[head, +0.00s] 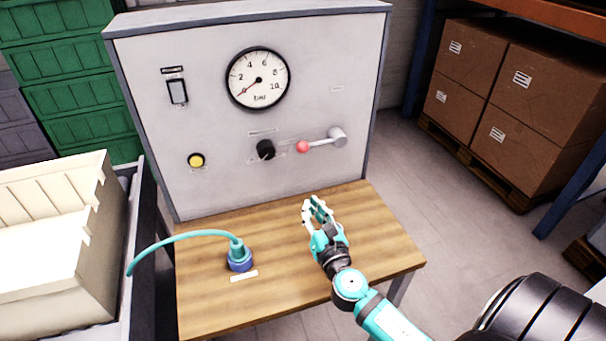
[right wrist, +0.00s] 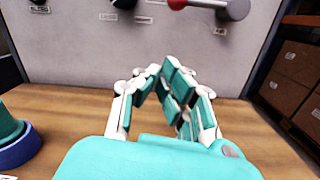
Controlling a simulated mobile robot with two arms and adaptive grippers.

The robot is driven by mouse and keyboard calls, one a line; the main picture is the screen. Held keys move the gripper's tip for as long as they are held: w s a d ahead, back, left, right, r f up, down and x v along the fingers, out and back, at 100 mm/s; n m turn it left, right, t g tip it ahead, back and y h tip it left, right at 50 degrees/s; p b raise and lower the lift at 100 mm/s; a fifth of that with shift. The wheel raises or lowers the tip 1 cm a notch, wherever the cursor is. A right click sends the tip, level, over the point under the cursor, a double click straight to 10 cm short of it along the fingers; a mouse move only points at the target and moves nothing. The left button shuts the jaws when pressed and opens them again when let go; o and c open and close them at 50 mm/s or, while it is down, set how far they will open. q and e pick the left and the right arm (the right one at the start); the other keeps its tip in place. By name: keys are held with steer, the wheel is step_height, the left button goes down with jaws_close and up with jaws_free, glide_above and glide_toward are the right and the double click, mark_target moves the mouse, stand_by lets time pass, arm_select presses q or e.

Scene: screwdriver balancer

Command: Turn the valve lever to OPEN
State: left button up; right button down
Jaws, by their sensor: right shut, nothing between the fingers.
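The valve lever (head: 321,143) is on the right of the grey panel, a grey arm lying almost level. Its red knob (head: 303,147) points left, and its round grey hub (head: 337,137) is at the right. In the right wrist view the red knob (right wrist: 177,4) and hub (right wrist: 235,9) show at the top edge, partly cut off. My right gripper (head: 313,203) is below the lever, over the wooden table, apart from the panel. Its fingertips meet, and it is shut and empty in the right wrist view (right wrist: 162,72). My left gripper is not in view.
The panel also carries a gauge (head: 258,79) near zero, a black knob (head: 265,150), a yellow button (head: 196,160) and a switch (head: 177,91). A blue connector (head: 239,262) with a teal hose stands on the table (head: 290,285). A cream crate (head: 112,215) is at left.

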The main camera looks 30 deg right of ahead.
steer(key=w+d+r+p, duration=0.1)
steer(key=w, duration=0.2)
steer(key=w+d+r+p, duration=0.1)
steer(key=w, duration=0.2)
steer(key=w+d+r+p, duration=0.1)
steer(key=w+p, duration=0.1)
steer(key=w, duration=0.2)
steer(key=shift+r, duration=0.4)
steer(key=shift+d+r, duration=0.15)
steer(key=shift+r, duration=0.2)
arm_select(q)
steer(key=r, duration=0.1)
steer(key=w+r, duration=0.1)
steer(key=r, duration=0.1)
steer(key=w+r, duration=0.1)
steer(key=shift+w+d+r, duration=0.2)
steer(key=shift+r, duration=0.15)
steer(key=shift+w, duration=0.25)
arm_select(e)
steer(key=shift+w+f, duration=0.1)
arm_select(q)
steer(key=shift+p, duration=0.3)
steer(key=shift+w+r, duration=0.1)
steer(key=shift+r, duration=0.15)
arm_select(e)
steer(key=shift+r+m, duration=0.4)
steer(key=shift+r, duration=0.1)
